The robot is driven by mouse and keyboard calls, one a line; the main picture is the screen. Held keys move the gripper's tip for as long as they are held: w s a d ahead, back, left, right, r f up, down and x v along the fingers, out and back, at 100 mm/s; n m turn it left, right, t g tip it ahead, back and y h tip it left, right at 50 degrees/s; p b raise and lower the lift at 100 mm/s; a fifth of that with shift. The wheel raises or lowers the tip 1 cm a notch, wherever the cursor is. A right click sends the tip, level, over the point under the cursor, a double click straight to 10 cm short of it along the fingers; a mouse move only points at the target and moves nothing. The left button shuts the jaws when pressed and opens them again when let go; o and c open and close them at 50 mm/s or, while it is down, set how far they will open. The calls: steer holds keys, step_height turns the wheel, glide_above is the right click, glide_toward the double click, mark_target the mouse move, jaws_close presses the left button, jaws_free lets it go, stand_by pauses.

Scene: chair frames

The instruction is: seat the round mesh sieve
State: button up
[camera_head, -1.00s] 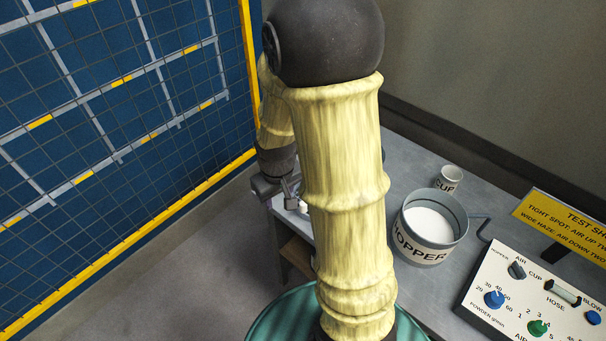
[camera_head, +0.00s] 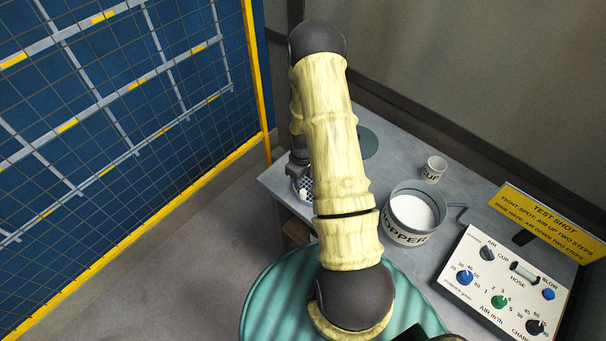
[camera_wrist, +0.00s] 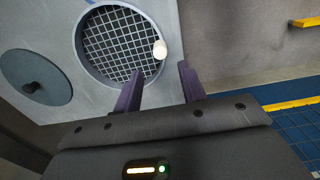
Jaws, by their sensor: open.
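In the head view the sieve (camera_head: 305,184) is largely hidden by my arm and gripper. The hopper (camera_head: 402,238), a grey pot of white powder, stands open at the right of my arm.
A grey disc with a dark knob (camera_wrist: 35,85) lies beside the sieve. A cup (camera_head: 434,170) stands behind the hopper. A control panel (camera_head: 505,292) and yellow sign (camera_head: 545,215) are at the right. A fence (camera_head: 120,110) stands left, beyond the table's edge.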

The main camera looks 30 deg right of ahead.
mark_target(303, 191)
steer(key=shift+f, duration=0.1)
step_height(303, 191, down, 7)
steer(key=b, duration=0.4)
jaws_close()
